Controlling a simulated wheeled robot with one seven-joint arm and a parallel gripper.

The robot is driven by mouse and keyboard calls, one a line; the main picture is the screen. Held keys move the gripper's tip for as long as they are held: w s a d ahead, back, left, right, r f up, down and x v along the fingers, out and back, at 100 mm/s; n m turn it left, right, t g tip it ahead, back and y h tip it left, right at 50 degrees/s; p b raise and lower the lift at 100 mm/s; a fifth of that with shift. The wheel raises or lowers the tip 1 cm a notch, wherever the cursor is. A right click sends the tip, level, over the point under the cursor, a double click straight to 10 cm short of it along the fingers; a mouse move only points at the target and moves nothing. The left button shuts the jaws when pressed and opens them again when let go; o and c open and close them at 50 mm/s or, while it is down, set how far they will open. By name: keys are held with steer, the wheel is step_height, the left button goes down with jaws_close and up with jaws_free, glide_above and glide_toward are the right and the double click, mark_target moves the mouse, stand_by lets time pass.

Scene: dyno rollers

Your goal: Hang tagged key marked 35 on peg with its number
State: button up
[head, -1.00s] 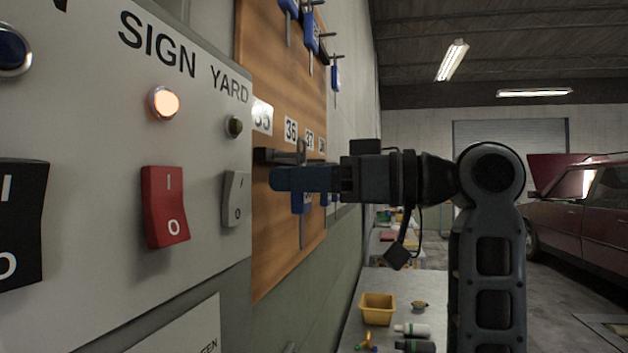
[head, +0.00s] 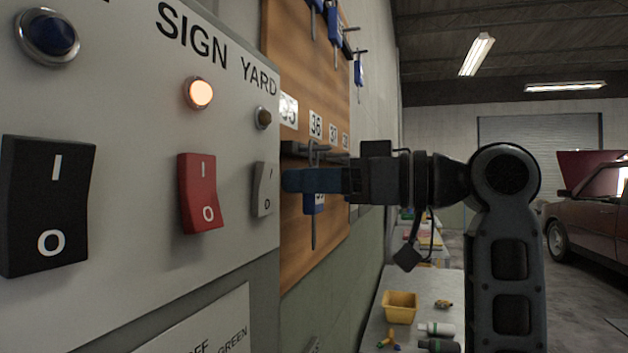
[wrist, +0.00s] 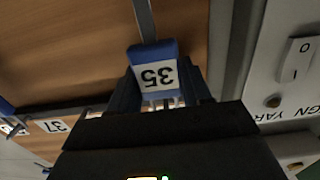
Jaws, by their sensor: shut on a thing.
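My gripper (head: 290,181) is shut on the blue-tagged key marked 35 (wrist: 157,72), which sits between the fingers in the wrist view. In the head view the tag (head: 314,203) shows below the fingers, its shaft hanging down. The wooden key board (head: 305,85) carries number plates, with plate 35 (head: 288,109) at the near end beside plate 36 (head: 316,124). The gripper is just below these plates, in front of the dark peg rail (head: 292,148). The peg under 35 is hard to make out, and I cannot tell whether the tag touches it.
A grey switch panel (head: 130,130) stands close at the left, beside the gripper tips. Other blue-tagged keys (head: 335,24) hang higher on the board. A bench (head: 372,310) with a yellow bin (head: 399,306) and bottles lies below. Open floor and a red car are at right.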

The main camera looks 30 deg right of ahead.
steer(key=o, duration=1.1)
steer(key=shift+s+d, duration=0.1)
steer(key=b+v, duration=0.1)
steer(key=v, duration=0.6)
steer(key=shift+s+d, duration=0.2)
steer(key=shift+s, duration=0.05)
